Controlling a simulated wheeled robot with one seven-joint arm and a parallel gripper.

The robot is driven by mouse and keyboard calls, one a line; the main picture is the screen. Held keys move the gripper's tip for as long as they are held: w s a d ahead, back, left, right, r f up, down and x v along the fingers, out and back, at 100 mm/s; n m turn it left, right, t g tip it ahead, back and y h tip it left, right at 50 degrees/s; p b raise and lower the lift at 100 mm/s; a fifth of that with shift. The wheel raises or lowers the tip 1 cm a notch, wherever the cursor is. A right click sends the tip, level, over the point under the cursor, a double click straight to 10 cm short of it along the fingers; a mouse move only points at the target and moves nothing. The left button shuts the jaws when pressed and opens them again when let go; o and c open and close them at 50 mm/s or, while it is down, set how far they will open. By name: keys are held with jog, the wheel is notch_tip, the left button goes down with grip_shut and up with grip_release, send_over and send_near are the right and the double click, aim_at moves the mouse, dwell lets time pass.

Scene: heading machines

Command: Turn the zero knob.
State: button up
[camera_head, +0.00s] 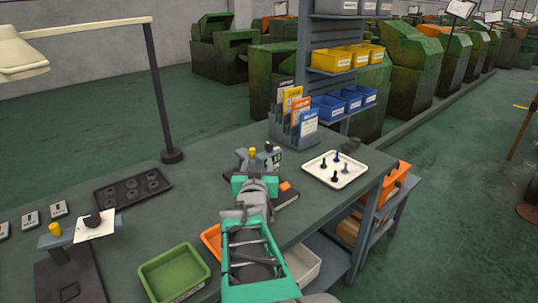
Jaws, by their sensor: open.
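My teal and grey arm reaches up from the bottom, and my gripper (257,165) is over the bench beside a small grey instrument (277,158). My gripper is open, with nothing seen between its fingers.
A white tray (335,170) with several small pieces is right of the gripper. A dark book-like object with an orange piece (285,187) lies close by. A card rack (297,125) stands behind. A green bin (174,272) is at front. A lamp post (160,90) rises at left.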

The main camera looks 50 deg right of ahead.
aim_at(269, 148)
jog(key=d, duration=0.1)
jog(key=s+r, duration=0.1)
jog(key=d+h, duration=0.1)
jog(key=shift+s+d+r+m, duration=0.25)
jog(key=shift+s+d+m, duration=0.05)
jog(key=shift+s+d, duration=0.05)
jog(key=p+x, duration=0.1)
jog(key=x, duration=0.6)
jog(key=shift+w+a, duration=0.1)
jog(key=shift+c, duration=0.6)
grip_shut()
